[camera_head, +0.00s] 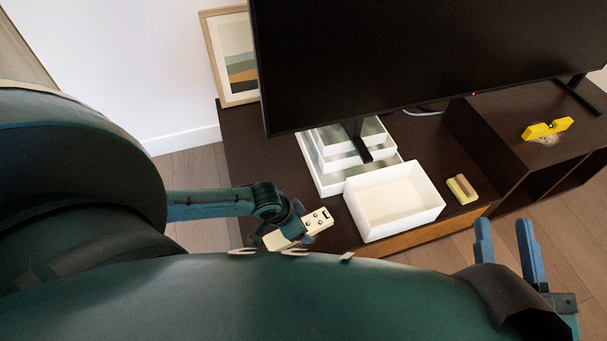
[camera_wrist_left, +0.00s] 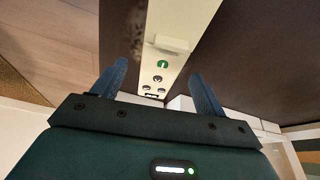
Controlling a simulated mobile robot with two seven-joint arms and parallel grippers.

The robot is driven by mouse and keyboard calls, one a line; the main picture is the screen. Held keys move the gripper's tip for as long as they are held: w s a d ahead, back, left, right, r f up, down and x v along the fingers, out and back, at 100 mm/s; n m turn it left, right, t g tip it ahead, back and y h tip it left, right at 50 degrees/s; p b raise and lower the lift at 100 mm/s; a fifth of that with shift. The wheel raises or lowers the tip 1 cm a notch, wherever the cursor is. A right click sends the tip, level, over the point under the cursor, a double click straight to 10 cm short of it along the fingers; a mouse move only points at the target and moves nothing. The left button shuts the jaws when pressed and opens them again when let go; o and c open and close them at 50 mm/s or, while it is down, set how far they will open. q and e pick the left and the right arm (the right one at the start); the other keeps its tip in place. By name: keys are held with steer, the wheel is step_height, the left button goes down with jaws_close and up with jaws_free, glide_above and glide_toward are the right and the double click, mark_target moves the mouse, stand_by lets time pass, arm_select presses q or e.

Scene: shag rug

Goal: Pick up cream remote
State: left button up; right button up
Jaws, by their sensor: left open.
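The cream remote (camera_head: 314,222), a long pale bar with dark and green buttons, lies at the front left of the dark TV cabinet (camera_head: 245,150). My left gripper (camera_head: 286,222) is over the remote's near-left part and partly hides it. In the left wrist view the remote (camera_wrist_left: 163,75) runs between the two blue fingers of the left gripper (camera_wrist_left: 158,68). The fingers are apart, with gaps on both sides of the remote. My right gripper (camera_head: 503,224) is open and empty at the lower right, in front of the cabinet.
A white open box (camera_head: 392,235) stands right of the remote, close by. White stacked trays (camera_head: 310,160) sit behind it under the TV (camera_head: 420,60). A yellow and brown block (camera_head: 462,189) and a yellow object (camera_head: 547,129) are further right. A framed picture (camera_head: 228,55) leans at the back left.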

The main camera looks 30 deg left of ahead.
arm_select(q)
steer(key=shift+b+x, duration=0.35)
steer(key=shift+x, duration=0.85)
arm_select(e)
steer(key=r, duration=0.1)
steer(key=w+r+n+t+y, duration=0.1)
steer(key=shift+d+r+n+y, duration=0.1)
steer(key=shift+r+n+y, duration=0.2)
arm_select(q)
steer(key=shift+c, duration=0.4)
steer(key=c, duration=1)
